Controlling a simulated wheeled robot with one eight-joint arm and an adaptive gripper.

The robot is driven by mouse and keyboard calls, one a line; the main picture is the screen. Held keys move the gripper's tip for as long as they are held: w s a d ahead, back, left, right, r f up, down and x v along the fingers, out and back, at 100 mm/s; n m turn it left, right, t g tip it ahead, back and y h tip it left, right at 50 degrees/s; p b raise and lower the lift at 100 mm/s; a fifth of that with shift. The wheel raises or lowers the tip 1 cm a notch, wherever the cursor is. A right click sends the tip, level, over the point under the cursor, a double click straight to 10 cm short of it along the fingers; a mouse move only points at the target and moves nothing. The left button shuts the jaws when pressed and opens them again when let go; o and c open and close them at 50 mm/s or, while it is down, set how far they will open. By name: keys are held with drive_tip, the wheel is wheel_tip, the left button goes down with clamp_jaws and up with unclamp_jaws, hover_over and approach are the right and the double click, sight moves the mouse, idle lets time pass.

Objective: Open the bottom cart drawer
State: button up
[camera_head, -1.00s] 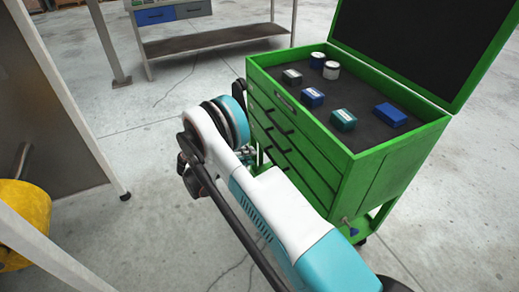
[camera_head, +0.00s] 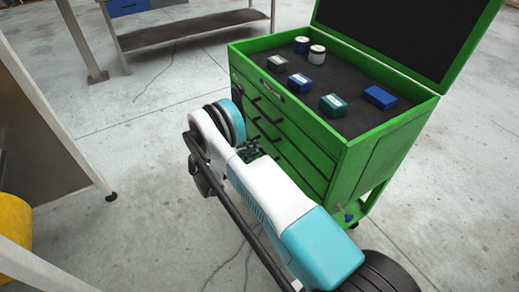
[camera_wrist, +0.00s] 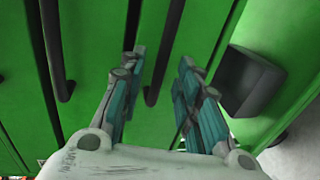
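The green cart (camera_head: 375,168) stands with its lid raised and a stack of drawers with black bar handles on its front. The bottom drawer (camera_head: 303,182) is partly hidden behind my arm in the head view. No drawer is visibly pulled out. My gripper (camera_wrist: 158,66) is open at the cart front, its fingers apart. In the wrist view a dark handle (camera_wrist: 166,45) shows between the fingers; whether they touch it, and which drawer it belongs to, I cannot tell. Another handle (camera_wrist: 53,50) lies further left. In the head view the gripper is mostly hidden behind my arm.
Several small boxes and two cans (camera_head: 317,54) sit on the cart's black top. A black block (camera_wrist: 249,82) is right of the fingers in the wrist view. A shelf table (camera_head: 190,36) stands behind. A yellow object (camera_head: 12,235) is at the left. Floor left of the cart is clear.

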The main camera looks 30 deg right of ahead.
drive_tip(key=shift+x, duration=1.85)
clamp_jaws()
